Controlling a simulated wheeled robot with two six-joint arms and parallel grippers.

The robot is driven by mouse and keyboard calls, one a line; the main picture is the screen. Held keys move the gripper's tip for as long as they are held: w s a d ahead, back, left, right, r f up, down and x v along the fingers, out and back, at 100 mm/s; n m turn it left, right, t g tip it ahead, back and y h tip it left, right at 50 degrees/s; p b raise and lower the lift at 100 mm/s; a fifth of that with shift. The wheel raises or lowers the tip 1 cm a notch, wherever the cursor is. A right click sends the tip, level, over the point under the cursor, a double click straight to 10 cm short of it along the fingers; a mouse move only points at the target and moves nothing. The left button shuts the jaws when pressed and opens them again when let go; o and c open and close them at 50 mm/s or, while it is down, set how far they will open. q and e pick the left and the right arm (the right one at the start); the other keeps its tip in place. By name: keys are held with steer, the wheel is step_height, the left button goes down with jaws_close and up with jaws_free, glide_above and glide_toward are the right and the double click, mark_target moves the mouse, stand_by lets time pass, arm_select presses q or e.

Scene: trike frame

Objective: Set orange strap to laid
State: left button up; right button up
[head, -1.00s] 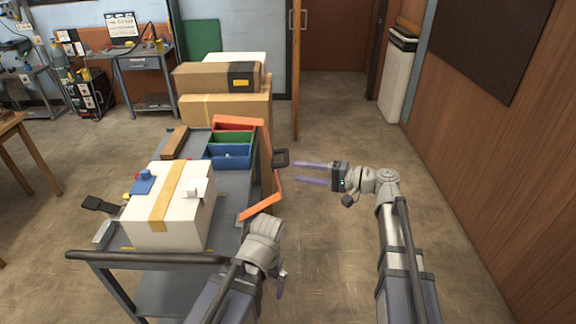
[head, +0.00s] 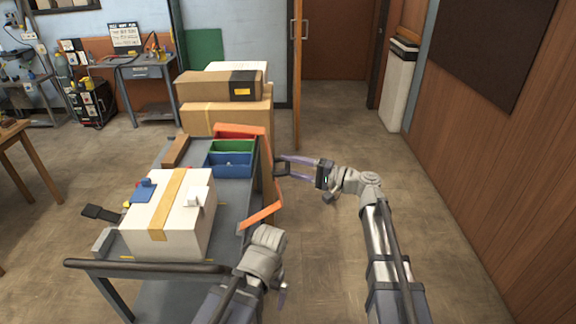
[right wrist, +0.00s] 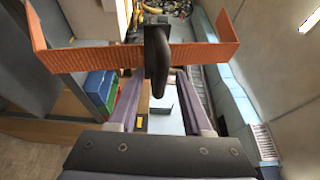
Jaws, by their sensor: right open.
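The orange strap (head: 262,215) stands along the right side of the grey cart, with both ends bent inward over the cart. It spans the top of the right wrist view (right wrist: 95,58). A black handle (right wrist: 157,58) juts from its middle toward my right gripper. My right gripper (head: 290,165) is open, with its lavender fingers pointing left at the handle. In the right wrist view the handle lies between the finger lines; contact cannot be told. My left gripper (head: 282,294) is low near the cart's front right corner, mostly hidden by its own wrist.
On the cart (head: 187,187) are a taped white box (head: 195,232), a blue bin (head: 230,170), a green bin (head: 232,147) and a brown block (head: 175,151). Cardboard boxes (head: 225,120) are stacked behind it. The floor right of the cart is clear.

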steer(key=shift+w+a, duration=0.2)
steer(key=shift+a, duration=0.15)
steer(key=shift+c, duration=0.2)
jaws_close()
stand_by(1.1)
